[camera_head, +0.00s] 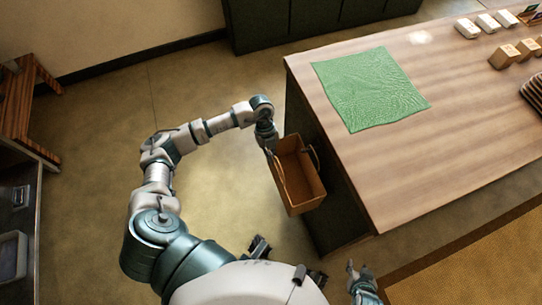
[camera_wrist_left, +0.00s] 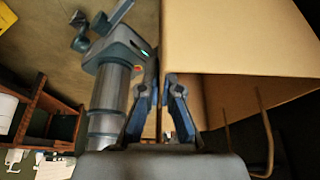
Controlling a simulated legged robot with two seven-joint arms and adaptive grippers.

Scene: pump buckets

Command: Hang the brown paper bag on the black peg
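The brown paper bag (camera_head: 304,190) hangs in the air beside the table's near left side, its open top facing up toward the head camera. A looped handle shows at its rim. My left gripper (camera_head: 270,148) is at the bag's upper left rim. In the left wrist view, its fingers (camera_wrist_left: 161,92) close on the bag's thin edge, and the bag (camera_wrist_left: 235,35) fills the upper right with a handle below. My right gripper (camera_head: 358,272) is at the bottom right of the head view, empty, fingers apart. I cannot make out the black peg in either view.
The wooden table (camera_head: 450,125) stands right of the bag, very close to it. A green cloth (camera_head: 368,88) lies on it, with several small blocks at the far right. A wooden shelf (camera_head: 32,125) is at left. The floor between is clear.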

